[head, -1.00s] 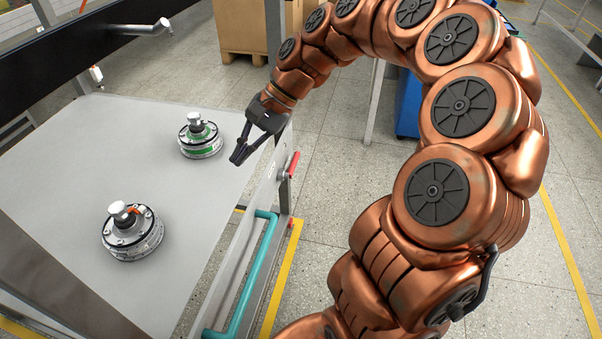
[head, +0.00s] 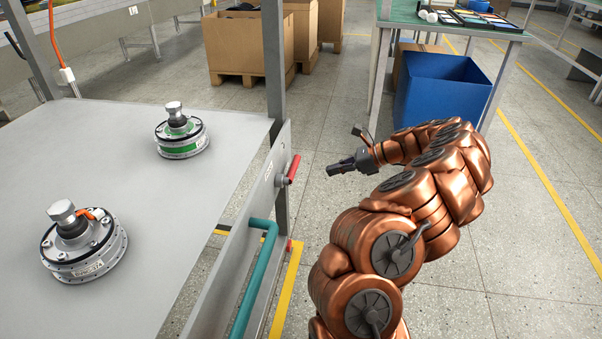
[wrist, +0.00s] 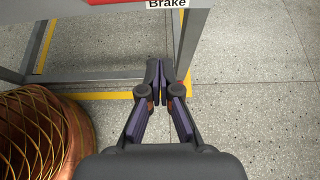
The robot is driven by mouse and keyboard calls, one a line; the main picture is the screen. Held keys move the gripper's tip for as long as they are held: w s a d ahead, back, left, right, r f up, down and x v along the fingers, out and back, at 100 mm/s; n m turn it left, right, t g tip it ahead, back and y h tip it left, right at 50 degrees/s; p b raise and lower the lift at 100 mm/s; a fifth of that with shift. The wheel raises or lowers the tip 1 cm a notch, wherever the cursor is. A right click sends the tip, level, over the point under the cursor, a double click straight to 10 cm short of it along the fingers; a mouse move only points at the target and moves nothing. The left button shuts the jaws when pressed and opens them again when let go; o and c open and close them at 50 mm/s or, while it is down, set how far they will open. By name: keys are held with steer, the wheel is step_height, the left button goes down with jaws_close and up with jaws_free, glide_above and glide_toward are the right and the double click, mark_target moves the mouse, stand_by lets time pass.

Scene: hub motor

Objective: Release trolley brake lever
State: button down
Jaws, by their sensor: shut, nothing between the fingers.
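The red brake lever (head: 293,168) is on the right side of the grey trolley (head: 275,200), mounted on a pivot plate and tilted upward. In the wrist view a red strip (wrist: 118,12) shows at the top edge, beside a label reading "Brake" (wrist: 167,4). My gripper (head: 331,170) is to the right of the lever with a gap between them, pointing left toward it. In the wrist view its fingers (wrist: 158,66) are closed together with nothing between them, and floor shows around the tips.
Two hub motors stand on the trolley top, one with a green band (head: 181,138) and one with an orange connector (head: 82,245). A teal handle (head: 258,275) sits below the lever. A blue bin (head: 440,92) and a green-topped table (head: 450,26) stand behind my arm.

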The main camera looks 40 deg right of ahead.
mark_target(290, 169)
steer(key=b+x, duration=0.4)
steer(key=x, duration=0.5)
steer(key=shift+w+a+r+b, duration=0.2)
steer(key=shift+r+b, duration=0.15)
steer(key=shift+r, duration=0.25)
steer(key=shift+w+a+r+b, duration=0.2)
steer(key=shift+r+b, duration=0.1)
steer(key=shift+r, duration=0.3)
steer(key=shift+w+a+r+b, duration=0.15)
steer(key=shift+r+b, duration=0.2)
steer(key=shift+r, duration=0.3)
steer(key=shift+w+r, duration=0.1)
steer(key=shift+r, duration=0.05)
